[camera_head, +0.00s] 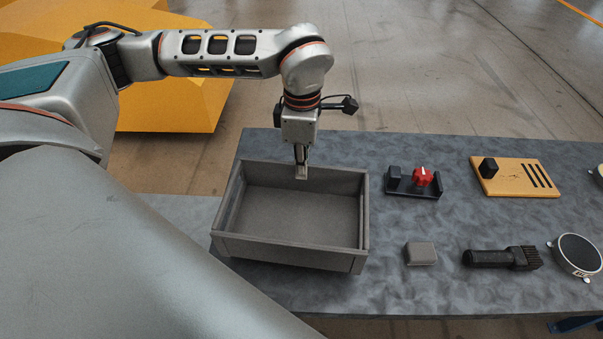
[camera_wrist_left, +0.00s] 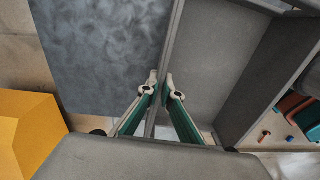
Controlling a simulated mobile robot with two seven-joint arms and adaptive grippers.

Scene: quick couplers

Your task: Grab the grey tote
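The grey tote (camera_head: 290,252) is an open, empty rectangular box standing on the left part of the grey table. My left gripper (camera_head: 301,172) points down at the tote's far wall, right of that wall's middle. In the left wrist view, the two fingers of the left gripper (camera_wrist_left: 162,80) stand on either side of the tote wall (camera_wrist_left: 173,45), with their tips closed in against it. The tote looks level. My right gripper is in neither view.
Right of the tote lie a black holder with a red knob (camera_head: 421,177), a grey block (camera_head: 421,253), a black brush (camera_head: 500,258), a yellow slotted board (camera_head: 515,177) and a round dark-topped disc (camera_head: 577,254). A yellow object (camera_head: 170,110) stands behind the table at left.

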